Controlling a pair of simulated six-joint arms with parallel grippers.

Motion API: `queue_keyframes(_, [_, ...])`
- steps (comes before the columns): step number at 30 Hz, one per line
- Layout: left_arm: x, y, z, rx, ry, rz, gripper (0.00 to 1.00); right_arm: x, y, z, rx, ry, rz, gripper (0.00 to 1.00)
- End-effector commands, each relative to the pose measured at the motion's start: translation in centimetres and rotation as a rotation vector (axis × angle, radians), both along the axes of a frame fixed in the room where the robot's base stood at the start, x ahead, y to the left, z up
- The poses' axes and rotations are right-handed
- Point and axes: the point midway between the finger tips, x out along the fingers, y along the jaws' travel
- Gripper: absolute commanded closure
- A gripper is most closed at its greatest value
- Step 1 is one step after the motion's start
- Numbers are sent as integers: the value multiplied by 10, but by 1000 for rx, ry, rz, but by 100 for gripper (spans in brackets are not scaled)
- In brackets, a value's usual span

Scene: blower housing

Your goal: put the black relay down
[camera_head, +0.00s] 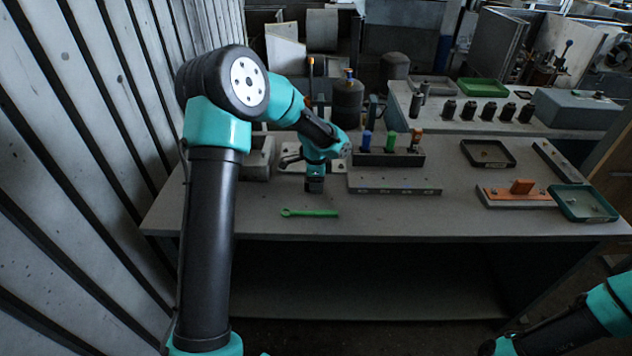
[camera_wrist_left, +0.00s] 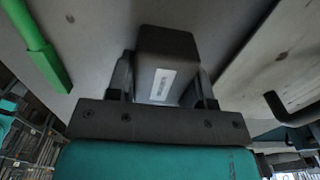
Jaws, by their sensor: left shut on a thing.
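My left gripper (camera_head: 314,178) points down over the left part of the grey workbench (camera_head: 400,212). It is shut on the black relay (camera_head: 314,186), a small dark box just behind the green wrench. In the left wrist view the relay (camera_wrist_left: 168,62) sits between the two dark fingers of the gripper (camera_wrist_left: 163,85), with a pale label on its near face. The relay is at or close to the bench top; I cannot tell whether it touches. Only part of my right arm shows at the lower right; its gripper is out of view.
The green wrench (camera_head: 309,212) lies in front of the relay. To the right are a grey block (camera_head: 393,184) and a dark rack (camera_head: 375,159) with coloured pegs. A black tray (camera_head: 488,153), orange-handled plate (camera_head: 515,196) and green-rimmed tray (camera_head: 583,204) stand farther right. The front middle is clear.

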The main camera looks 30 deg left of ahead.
Motion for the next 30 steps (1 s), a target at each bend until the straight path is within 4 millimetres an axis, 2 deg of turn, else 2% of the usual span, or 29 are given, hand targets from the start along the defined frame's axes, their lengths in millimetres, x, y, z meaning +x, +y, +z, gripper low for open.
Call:
queue_keyframes(10, [0, 0, -3, 1, 0, 0, 77, 0, 0, 0, 0, 0, 0, 57])
queue_keyframes(11, [0, 0, -3, 1, 0, 0, 52, 0, 0, 0, 0, 0, 0, 57])
queue_keyframes(18, [0, 0, -3, 0, 0, 0, 29, 0, 0, 0, 0, 0, 0, 57])
queue_keyframes(30, [0, 0, 3, 0, -2, 0, 27, 0, 0, 0, 0, 0, 0, 57])
